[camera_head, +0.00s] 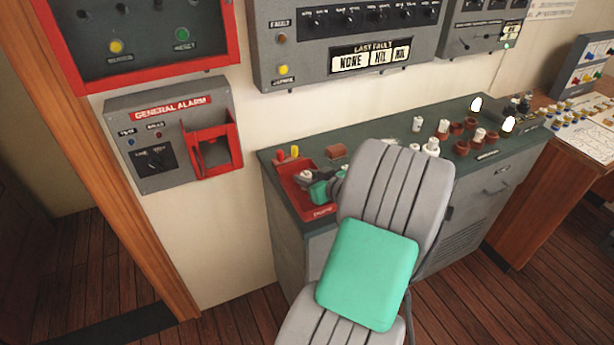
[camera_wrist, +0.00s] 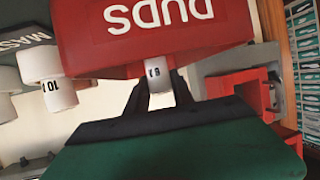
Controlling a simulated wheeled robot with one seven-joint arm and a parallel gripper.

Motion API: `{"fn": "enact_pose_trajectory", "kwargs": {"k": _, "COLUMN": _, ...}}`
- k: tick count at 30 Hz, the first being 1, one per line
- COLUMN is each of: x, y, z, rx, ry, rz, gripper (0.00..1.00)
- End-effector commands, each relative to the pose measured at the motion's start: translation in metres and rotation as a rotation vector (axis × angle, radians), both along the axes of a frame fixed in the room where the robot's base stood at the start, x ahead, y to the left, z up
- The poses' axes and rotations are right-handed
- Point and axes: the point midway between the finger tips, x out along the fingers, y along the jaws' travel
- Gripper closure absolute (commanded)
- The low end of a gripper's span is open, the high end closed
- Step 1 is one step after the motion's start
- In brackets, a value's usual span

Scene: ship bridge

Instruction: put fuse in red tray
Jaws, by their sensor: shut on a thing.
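The red tray (camera_head: 292,191) sits at the left end of the dark green counter top. My gripper (camera_head: 316,184) is low over the tray, with its fingers partly hidden. A small white fuse (camera_head: 305,175) shows at the fingertips in the head view; I cannot tell whether it touches the tray floor.
Several white and brown cylinders (camera_head: 462,147) stand on the counter (camera_head: 385,135) at right. The grey general alarm box (camera_head: 170,140) with its red holder (camera_head: 212,150) is on the wall at left.

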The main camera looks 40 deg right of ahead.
Motion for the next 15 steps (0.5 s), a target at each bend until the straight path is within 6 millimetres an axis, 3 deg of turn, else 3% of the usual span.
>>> {"fn": "enact_pose_trajectory", "kwargs": {"k": 13, "x": 0.0000, "y": -0.0007, "z": -0.0116, "rx": -0.003, "ry": -0.003, "rz": 0.000, "gripper": 1.00}}
{"fn": "enact_pose_trajectory", "kwargs": {"k": 14, "x": 0.0000, "y": -0.0006, "z": -0.0105, "rx": -0.003, "ry": -0.003, "rz": 0.000, "gripper": 0.70}}
{"fn": "enact_pose_trajectory", "kwargs": {"k": 15, "x": -0.0001, "y": -0.0006, "z": -0.0099, "rx": -0.003, "ry": -0.002, "rz": 0.000, "gripper": 0.66}}
